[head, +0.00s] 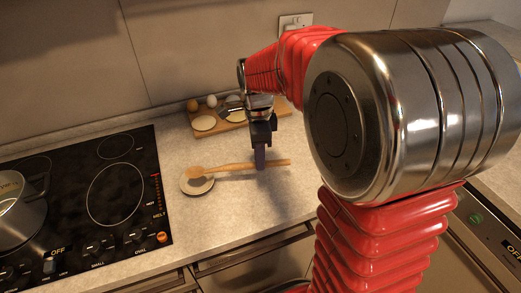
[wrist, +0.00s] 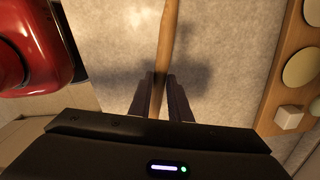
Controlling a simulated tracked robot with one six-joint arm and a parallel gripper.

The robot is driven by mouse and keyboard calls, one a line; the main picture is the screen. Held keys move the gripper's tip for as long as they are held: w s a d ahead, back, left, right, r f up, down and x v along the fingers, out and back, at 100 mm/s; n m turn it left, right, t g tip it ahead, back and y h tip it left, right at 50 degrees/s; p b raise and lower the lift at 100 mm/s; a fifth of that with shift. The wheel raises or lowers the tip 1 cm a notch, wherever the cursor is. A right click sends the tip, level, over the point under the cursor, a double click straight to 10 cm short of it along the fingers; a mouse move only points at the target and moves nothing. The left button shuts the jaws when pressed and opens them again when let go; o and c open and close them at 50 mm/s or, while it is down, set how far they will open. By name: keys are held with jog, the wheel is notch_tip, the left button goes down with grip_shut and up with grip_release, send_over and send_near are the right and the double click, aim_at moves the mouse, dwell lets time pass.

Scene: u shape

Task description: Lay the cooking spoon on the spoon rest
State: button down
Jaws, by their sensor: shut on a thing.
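The wooden cooking spoon (head: 230,167) lies nearly level in the head view, its bowl at the left over the spoon rest and its handle pointing right. The spoon rest (head: 197,188) is a small pale round dish on the counter beside the cooktop. My gripper (head: 260,165) points down and is shut on the spoon's handle. In the wrist view the handle (wrist: 168,40) runs up between my two fingers (wrist: 159,95). I cannot tell whether the spoon's bowl touches the rest. The bowl is out of the wrist view.
A black cooktop (head: 85,195) with a steel pot (head: 18,208) is at the left. A wooden board (head: 225,124) with eggs and pale round pieces stands behind my gripper, near the wall. An outlet (head: 295,22) is on the wall. The counter in front of the spoon is clear.

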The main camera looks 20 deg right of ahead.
jog(key=shift+f, duration=1.3)
jog(key=c, duration=1.6)
grip_release()
jog(key=shift+o, duration=0.2)
notch_tip(320, 180, up, 14)
jog(key=shift+f, duration=0.15)
jog(key=shift+a, duration=0.1)
